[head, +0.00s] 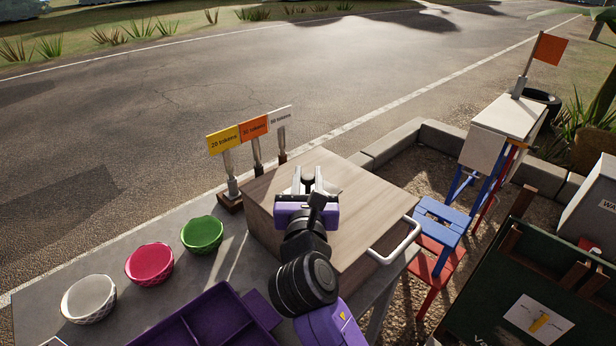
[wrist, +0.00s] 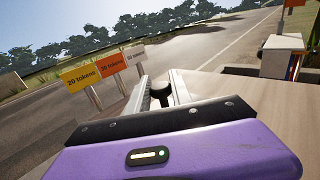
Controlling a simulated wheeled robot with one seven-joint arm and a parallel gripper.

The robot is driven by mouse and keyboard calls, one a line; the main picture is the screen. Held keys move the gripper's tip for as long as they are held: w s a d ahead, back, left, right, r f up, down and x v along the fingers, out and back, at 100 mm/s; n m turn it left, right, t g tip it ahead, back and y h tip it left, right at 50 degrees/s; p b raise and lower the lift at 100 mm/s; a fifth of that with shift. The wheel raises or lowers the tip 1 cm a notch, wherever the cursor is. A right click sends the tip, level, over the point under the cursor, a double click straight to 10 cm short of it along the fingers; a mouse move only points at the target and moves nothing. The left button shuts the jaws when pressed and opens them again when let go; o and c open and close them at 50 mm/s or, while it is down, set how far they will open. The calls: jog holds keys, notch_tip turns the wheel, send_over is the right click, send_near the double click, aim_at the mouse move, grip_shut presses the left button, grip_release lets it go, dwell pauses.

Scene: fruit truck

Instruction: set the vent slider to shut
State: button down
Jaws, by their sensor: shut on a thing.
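A wooden box (head: 350,182) stands on the grey counter in the head view, and its top also shows in the wrist view (wrist: 262,92). My gripper (head: 308,183) is above the box top, near its back left part. Its two pale fingers are shut on a dark round knob (wrist: 160,92), which seems to be the vent slider's knob. The knob also shows between the fingers in the head view (head: 308,176). The slider's track and any markings are mostly hidden by my gripper, so I cannot tell its setting.
Token signs (head: 254,130) stand behind the box on the left. White (head: 89,300), red (head: 149,265) and green (head: 202,235) bowls and a purple tray (head: 214,314) are on the counter. A white handle (head: 397,243) sticks out at the box's right. A blue stool (head: 440,214) stands beyond.

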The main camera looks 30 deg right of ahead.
dwell(0.4)
jog(key=d+p, duration=0.1)
jog(key=w+d+p, duration=0.1)
jog(key=d+p, duration=0.1)
jog(key=shift+r, duration=0.15)
jog(key=shift+w+d+f, duration=0.1)
jog(key=shift+d+f, duration=0.1)
jog(key=shift+d, duration=0.2)
jog(key=c, duration=1.2)
grip_release()
jog(key=shift+v, duration=3.95)
